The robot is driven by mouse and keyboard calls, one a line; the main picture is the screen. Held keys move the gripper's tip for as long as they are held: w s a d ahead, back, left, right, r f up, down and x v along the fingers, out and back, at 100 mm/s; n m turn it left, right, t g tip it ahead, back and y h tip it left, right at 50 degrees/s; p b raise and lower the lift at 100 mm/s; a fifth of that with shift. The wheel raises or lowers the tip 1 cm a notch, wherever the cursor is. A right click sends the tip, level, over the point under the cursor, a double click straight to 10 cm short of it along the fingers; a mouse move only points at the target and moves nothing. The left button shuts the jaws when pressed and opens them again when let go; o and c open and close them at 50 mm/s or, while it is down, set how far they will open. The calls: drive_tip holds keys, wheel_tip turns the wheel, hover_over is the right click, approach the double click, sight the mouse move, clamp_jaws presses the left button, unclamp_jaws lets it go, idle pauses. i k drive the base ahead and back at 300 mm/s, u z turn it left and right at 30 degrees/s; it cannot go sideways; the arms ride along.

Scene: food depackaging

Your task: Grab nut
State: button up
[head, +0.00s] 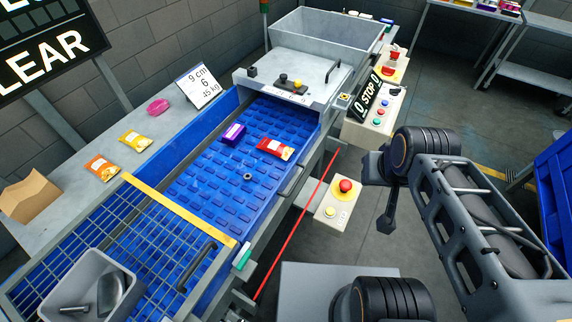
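A small dark metal nut (248,177), ring-shaped with a hole in its middle, lies on the blue ribbed conveyor belt (200,200). It lies below a red packet and a purple packet in the picture, with bare belt around it. My gripper (387,218) seems to be the dark slim part hanging under my arm's joint, right of the belt and well apart from the nut. Its fingers cannot be made out, so I cannot tell whether it is open or shut.
A red packet (275,149) and a purple packet (233,133) lie on the belt. A grey bin (92,262) holds a scoop. A control box with a red button (345,186) stands between belt and arm.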

sight(245, 174)
drive_tip(key=z, duration=0.45)
drive_tip(key=i, duration=1.05)
drive_tip(key=u, duration=3)
